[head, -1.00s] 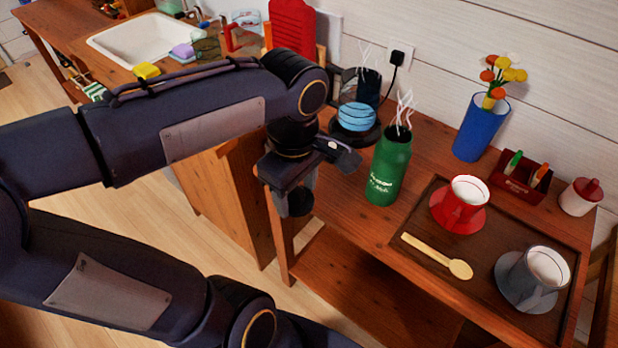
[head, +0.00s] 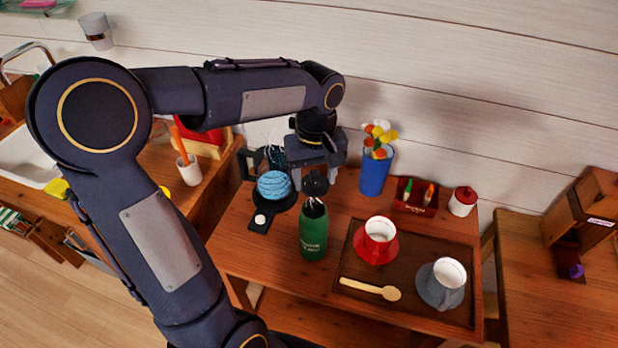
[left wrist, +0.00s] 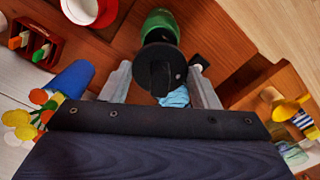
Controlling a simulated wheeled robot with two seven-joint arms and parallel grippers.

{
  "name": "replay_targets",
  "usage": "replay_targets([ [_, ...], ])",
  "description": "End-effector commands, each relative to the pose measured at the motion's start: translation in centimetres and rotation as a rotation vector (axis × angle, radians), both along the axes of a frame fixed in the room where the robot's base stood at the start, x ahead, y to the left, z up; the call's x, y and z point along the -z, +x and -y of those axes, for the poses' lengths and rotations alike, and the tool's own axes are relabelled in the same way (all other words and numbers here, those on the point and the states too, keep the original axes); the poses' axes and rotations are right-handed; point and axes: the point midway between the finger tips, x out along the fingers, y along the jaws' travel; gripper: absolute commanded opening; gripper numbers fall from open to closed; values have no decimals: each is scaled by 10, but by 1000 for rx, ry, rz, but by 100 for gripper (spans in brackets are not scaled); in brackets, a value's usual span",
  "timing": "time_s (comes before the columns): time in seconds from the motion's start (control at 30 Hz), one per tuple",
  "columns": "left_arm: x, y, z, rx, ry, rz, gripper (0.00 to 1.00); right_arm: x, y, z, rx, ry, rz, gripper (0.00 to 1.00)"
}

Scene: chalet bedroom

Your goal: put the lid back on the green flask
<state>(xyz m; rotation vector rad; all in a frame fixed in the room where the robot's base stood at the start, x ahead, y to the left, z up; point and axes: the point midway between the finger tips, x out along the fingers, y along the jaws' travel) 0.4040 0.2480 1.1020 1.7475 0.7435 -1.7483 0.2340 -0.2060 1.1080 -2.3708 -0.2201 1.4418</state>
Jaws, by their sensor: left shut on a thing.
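The green flask (head: 313,240) stands upright on the wooden side table, left of the tray; its dark open mouth faces up in the head view. My left gripper (head: 315,176) is shut on the black lid (head: 315,184) and holds it just above and behind the flask's mouth. In the left wrist view the lid (left wrist: 158,72) sits between the two fingers of the left gripper (left wrist: 160,82), with the flask (left wrist: 160,22) beyond it. The lid hides part of the flask there. I cannot tell the exact gap between them. My right gripper is not in view.
A blue striped ball (head: 273,184) on a black base is left of the flask. A blue vase (head: 376,173) with flowers stands behind.

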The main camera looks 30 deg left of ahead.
Motion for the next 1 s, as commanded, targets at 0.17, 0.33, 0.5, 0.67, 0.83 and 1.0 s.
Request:
replay_targets([
  [0.17, 11, 0, 0, -1, 0, 0, 33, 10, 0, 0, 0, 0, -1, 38],
  [0.33, 26, 0, 0, -2, -1, -1, 33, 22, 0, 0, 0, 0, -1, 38],
  [0.5, 44, -1, 0, -3, -1, -1, 33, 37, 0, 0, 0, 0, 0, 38],
  [0.67, 57, -1, 0, -3, 0, -1, 33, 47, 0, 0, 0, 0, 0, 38],
  [0.83, 64, 0, 0, -3, -1, -1, 33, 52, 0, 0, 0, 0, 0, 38],
  [1.0, 64, 0, 0, -3, -1, -1, 33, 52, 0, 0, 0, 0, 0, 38],
])
